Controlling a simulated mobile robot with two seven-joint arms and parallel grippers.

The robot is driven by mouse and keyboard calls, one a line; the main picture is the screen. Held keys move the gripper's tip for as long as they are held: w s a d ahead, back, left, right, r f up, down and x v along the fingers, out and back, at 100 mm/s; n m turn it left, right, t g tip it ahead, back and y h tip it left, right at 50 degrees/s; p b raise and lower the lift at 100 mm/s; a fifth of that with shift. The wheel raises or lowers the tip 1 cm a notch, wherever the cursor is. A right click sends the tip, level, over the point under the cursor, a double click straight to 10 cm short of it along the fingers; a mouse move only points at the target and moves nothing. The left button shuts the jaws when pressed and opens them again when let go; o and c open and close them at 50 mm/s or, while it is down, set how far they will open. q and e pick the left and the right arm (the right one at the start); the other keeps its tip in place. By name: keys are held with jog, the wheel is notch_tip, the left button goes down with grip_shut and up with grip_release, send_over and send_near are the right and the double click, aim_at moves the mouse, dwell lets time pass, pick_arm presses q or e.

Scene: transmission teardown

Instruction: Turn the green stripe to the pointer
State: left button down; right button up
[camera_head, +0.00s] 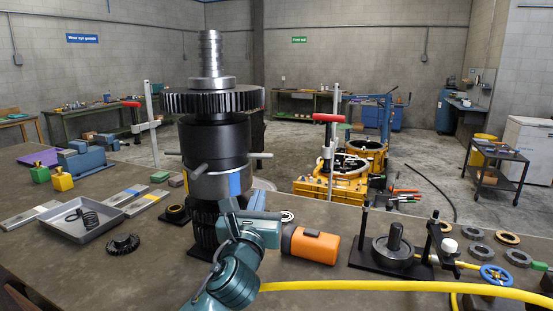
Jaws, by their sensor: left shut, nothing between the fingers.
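A tall gear stack (213,140) stands upright on the bench, with a toothed wheel near its top and a black drum below. A silver band (205,184) under the drum carries a blue mark (235,184), and grey rods stick out around it. I cannot make out a green stripe or a pointer on the side facing me. My left gripper (256,201) is shut and empty, low at the right front of the stack; I cannot tell whether it touches. My left arm hides part of the stack's base. My right gripper is not in view.
An orange-bodied tool (312,245) lies just right of my left gripper. A yellow hose (400,286) crosses the front. A black fixture (393,254) and several rings stand at right. A grey tray (85,226) and a loose gear (123,244) lie at left.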

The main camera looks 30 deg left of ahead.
aim_at(272, 159)
pick_arm(q)
jog(key=p+x, duration=0.2)
jog(key=x, duration=1.1)
jog(key=shift+w, duration=0.3)
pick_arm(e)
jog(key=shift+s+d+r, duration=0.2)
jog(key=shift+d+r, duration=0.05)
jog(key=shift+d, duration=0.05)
pick_arm(q)
jog(key=shift+r, duration=0.15)
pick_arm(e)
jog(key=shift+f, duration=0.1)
